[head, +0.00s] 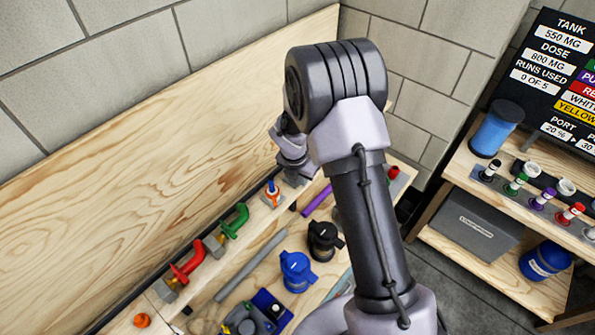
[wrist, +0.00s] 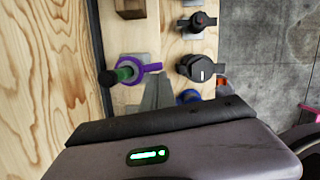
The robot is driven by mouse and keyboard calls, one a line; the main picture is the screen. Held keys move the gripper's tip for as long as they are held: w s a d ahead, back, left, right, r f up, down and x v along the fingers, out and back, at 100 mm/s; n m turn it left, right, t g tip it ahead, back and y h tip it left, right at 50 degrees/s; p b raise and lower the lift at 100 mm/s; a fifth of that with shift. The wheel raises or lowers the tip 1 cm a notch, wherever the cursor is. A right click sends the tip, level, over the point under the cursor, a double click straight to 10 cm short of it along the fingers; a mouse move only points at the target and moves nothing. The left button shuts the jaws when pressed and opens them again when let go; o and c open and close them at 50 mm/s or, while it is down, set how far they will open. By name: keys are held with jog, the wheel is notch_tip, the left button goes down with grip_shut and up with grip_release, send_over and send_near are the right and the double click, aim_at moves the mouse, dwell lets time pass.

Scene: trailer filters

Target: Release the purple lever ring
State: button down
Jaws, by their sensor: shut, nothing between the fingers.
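The purple lever ring (wrist: 152,67) shows in the wrist view, around a green fitting (wrist: 126,73) with a dark end, close to the wooden back wall. A short tab of the ring points right. My gripper (wrist: 157,82) is shut and empty, with its grey tip just below that tab; I cannot tell whether it touches. In the head view my arm hides most of the gripper and the ring.
A black knob (wrist: 203,68) and a blue knob (wrist: 188,97) sit right of the ring. In the head view, a green handle (head: 234,219), a red handle (head: 187,268) and a blue valve (head: 296,271) crowd the bench. A shelf (head: 485,185) stands at right.

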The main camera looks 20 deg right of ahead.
jog(key=n+p, duration=0.1)
jog(key=p, duration=0.1)
jog(key=d+n+p, duration=0.1)
jog(key=n+p, duration=0.1)
jog(key=shift+w+d+y, duration=0.1)
jog(key=shift+w+y, duration=0.15)
jog(key=shift+y, duration=0.05)
jog(key=shift+w+a+p, duration=0.4)
jog(key=shift+w+a, duration=0.05)
jog(key=shift+a, duration=0.2)
jog(key=shift+r, duration=0.1)
